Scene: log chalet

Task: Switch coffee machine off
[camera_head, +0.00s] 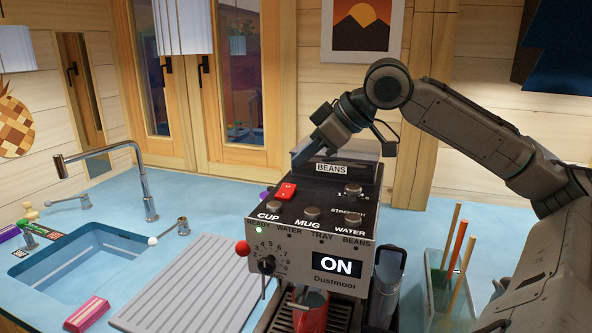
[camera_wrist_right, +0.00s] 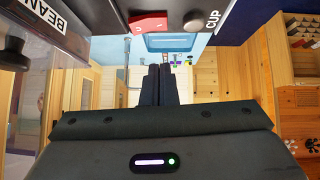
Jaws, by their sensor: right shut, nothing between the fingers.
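The coffee machine (camera_head: 330,240) stands on the blue counter. Its display (camera_head: 336,265) reads ON and a green ready light (camera_head: 259,230) is lit. A red rocker switch (camera_head: 285,191) sits on its top panel, left of the strength knob; the switch also shows in the right wrist view (camera_wrist_right: 148,24). My right gripper (camera_head: 303,157) is shut and empty, pointing left and down, behind and above the switch beside the bean hopper. In the right wrist view its closed fingers (camera_wrist_right: 159,80) appear below the switch, apart from it. My left gripper is not in view.
A red mug (camera_head: 311,311) stands under the machine's spout. A clear container with stirring sticks (camera_head: 452,280) is to the right. A ribbed drainboard (camera_head: 190,285) and a sink (camera_head: 85,260) with a tap lie left. The bean hopper (camera_head: 345,170) rises at the back.

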